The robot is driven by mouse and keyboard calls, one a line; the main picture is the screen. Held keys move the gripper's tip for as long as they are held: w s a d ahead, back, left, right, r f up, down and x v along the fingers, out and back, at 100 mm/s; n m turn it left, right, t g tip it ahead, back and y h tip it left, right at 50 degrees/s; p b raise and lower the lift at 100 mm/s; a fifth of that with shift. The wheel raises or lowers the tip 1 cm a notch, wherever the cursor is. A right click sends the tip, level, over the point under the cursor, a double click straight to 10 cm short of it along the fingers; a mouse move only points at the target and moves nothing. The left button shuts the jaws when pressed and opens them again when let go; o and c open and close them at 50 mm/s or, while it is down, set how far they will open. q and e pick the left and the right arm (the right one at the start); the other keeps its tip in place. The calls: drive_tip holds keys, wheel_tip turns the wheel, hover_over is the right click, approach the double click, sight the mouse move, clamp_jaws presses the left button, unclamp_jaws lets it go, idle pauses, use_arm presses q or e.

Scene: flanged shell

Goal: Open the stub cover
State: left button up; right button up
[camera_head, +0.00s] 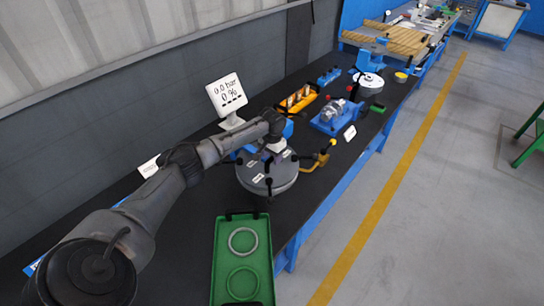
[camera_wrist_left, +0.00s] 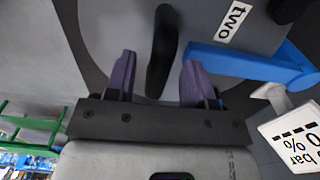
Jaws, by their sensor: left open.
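The grey round shell with its cover (camera_head: 284,180) stands on the black bench in the head view, with small white labels and black handles on top. In the left wrist view the grey cover surface (camera_wrist_left: 110,22) fills the top, with a label reading "two" (camera_wrist_left: 234,22). A black handle (camera_wrist_left: 163,45) stands out from it. My left gripper (camera_wrist_left: 160,75) is open, its two purple fingers on either side of the handle, with gaps visible. In the head view my left gripper (camera_head: 277,158) is over the cover, partly hidden by its own wrist. My right gripper is not in view.
A display (camera_head: 228,98) reading 0.0 bar and 0 % stands behind the shell. A green tray (camera_head: 226,245) with two rings lies in front. A yellow-handled clamp (camera_head: 320,158) is at the right. A blue fixture (camera_head: 330,120) and orange tray (camera_head: 298,98) stand farther along.

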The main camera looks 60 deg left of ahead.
use_arm(q)
clamp_jaws()
idle(0.5)
